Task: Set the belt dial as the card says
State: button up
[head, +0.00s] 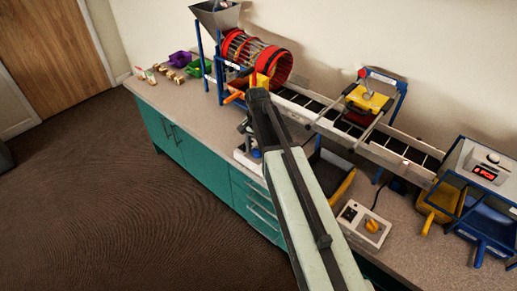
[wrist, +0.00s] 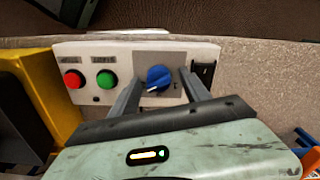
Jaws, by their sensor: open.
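The belt dial (wrist: 158,78) is a blue knob on a white control box (wrist: 215,52), beside a green button (wrist: 106,80) and a red button (wrist: 73,79). Its pale mark seems to point down and slightly left in the wrist view. My gripper (wrist: 160,84) is open, one finger on each side of the dial; I cannot tell whether they touch it. In the head view the white box (head: 243,161) is partly hidden by my arm, with my gripper (head: 247,143) over it. The small labels are unreadable. I cannot pick out a readable card.
A yellow-edged tray (head: 343,186) stands right of the box. Farther right is another white box with a yellow knob (head: 372,226). A conveyor (head: 335,118) and red drum (head: 275,68) stand behind. The floor (head: 110,200) is clear.

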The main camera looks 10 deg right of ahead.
notch_tip(320, 180, up, 8)
jog(key=p, duration=0.8)
jog(key=shift+f, duration=0.1)
jog(key=shift+s, duration=0.1)
jog(key=s+n, duration=0.8)
jog(key=s, duration=0.6)
jog(key=shift+s+d, duration=0.15)
jog(key=shift+s, duration=0.2)
